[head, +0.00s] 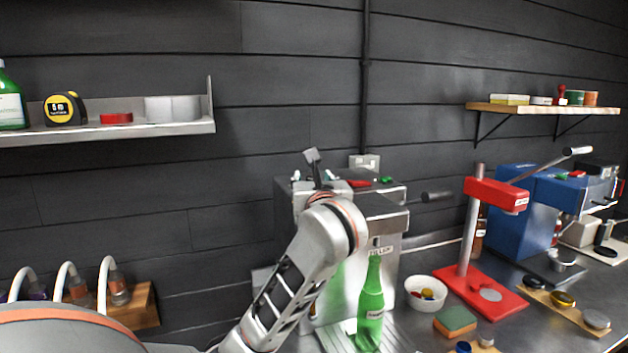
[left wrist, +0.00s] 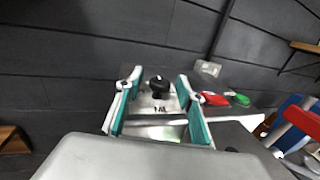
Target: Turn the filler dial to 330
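The filler (head: 385,215) is a steel machine against the dark wall in the head view, with a green bottle (head: 370,305) upright at its front. My left arm reaches up in front of it and hides part of it. My left gripper (head: 313,178) is at the filler's upper left. In the left wrist view its two teal-padded fingers (left wrist: 159,82) are spread apart. A black knob (left wrist: 158,88), which looks like the dial, shows between them above a small label. I cannot tell whether the fingers touch it. The dial's setting is not readable. My right gripper is not in view.
Red and green items (left wrist: 215,99) lie on the filler's top, right of the gripper. A white bowl (head: 425,293), a sponge (head: 455,321) and a red press (head: 480,285) stand to the right on the counter. A wall shelf (head: 150,129) is at the upper left.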

